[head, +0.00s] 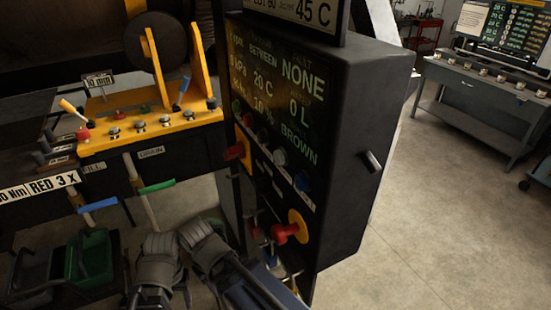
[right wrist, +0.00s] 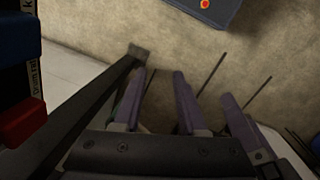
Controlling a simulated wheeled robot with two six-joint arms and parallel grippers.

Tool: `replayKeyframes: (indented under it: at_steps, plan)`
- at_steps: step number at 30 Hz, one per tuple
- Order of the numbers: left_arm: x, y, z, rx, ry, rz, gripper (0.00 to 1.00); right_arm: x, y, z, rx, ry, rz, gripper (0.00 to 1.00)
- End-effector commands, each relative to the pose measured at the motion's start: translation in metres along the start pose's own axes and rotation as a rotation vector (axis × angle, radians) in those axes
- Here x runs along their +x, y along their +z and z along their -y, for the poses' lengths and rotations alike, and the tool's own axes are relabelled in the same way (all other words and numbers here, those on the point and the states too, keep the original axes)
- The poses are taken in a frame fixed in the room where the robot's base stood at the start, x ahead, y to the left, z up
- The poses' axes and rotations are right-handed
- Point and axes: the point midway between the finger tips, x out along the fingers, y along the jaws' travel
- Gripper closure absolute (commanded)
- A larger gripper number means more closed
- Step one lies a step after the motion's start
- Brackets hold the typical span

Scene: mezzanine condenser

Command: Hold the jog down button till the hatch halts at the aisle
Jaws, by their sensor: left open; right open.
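The dark control cabinet (head: 345,175) stands in the middle of the head view. I cannot make out the hatch. My left gripper (head: 180,240) is low in front of the cabinet, below the buttons and apart from them, open and empty. My right gripper (right wrist: 185,85) shows open and empty in the right wrist view, over floor.
A grey bench (head: 480,95) is at back right; floor between is clear.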

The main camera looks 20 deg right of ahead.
Motion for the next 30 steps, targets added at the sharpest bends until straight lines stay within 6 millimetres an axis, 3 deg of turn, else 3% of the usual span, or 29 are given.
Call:
replayKeyframes:
  at_steps: [2,10,30]
  plan:
    - [0.0000,0.0000,0.0000,0.000,0.000,0.000,0.40,0.0000,0.0000,0.0000,0.000,0.000,0.000,0.69]
    - [0.0000,0.0000,0.0000,0.000,0.000,0.000,0.40,0.0000,0.0000,0.0000,0.000,0.000,0.000,0.99]
    - [0.0000,0.0000,0.0000,0.000,0.000,0.000,0.40,0.0000,0.0000,0.0000,0.000,0.000,0.000,1.00]
